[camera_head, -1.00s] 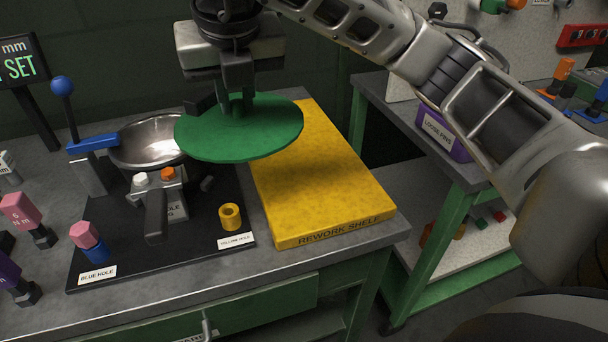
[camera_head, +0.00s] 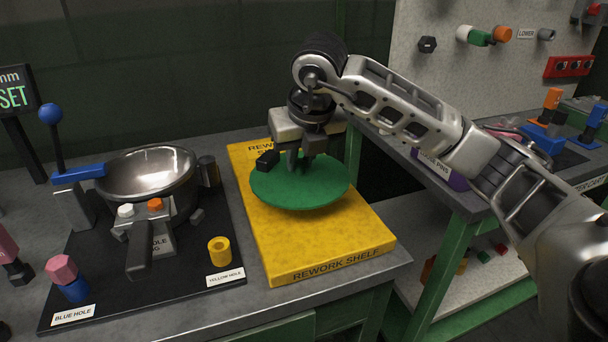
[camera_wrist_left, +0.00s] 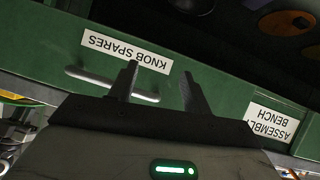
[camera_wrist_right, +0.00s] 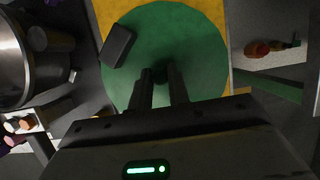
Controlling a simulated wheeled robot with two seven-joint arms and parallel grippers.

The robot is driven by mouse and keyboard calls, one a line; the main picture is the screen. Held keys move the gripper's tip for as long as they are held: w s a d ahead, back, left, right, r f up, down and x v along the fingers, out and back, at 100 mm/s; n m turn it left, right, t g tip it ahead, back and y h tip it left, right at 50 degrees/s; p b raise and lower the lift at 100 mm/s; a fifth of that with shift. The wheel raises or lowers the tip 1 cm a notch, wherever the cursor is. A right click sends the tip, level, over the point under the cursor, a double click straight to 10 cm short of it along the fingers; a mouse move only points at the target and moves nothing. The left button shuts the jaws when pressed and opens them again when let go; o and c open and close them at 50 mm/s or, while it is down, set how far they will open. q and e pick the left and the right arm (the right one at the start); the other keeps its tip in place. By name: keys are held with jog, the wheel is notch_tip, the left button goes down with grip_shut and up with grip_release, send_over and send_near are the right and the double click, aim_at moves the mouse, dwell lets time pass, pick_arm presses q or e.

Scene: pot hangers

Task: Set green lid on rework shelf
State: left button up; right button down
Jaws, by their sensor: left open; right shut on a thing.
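The green lid (camera_head: 302,190) is a flat round disc over the yellow rework shelf (camera_head: 333,235), a thick slab on the bench. I cannot tell whether the lid touches the slab or is just above it. My right gripper (camera_head: 299,165) is shut on the lid's centre knob, which its fingers mostly hide. In the right wrist view the lid (camera_wrist_right: 200,45) fills the middle, with the gripper fingers (camera_wrist_right: 160,78) at its centre. My left gripper (camera_wrist_left: 158,82) is open and empty, in front of a green drawer front (camera_wrist_left: 215,95) with a handle.
A steel pan (camera_head: 150,178) in a fixture stands left of the shelf on a black mat (camera_head: 190,270). A second bench (camera_head: 470,205) is at right.

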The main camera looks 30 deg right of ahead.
aim_at(304, 172)
jog(key=f, duration=0.1)
jog(key=d+f, duration=0.1)
jog(key=f, duration=0.1)
jog(key=shift+f, duration=0.2)
jog(key=shift+w+f, duration=0.1)
jog(key=shift+f, duration=0.15)
jog(key=shift+a, duration=0.1)
jog(key=shift+f, duration=0.15)
jog(key=c, duration=1.3)
grip_release()
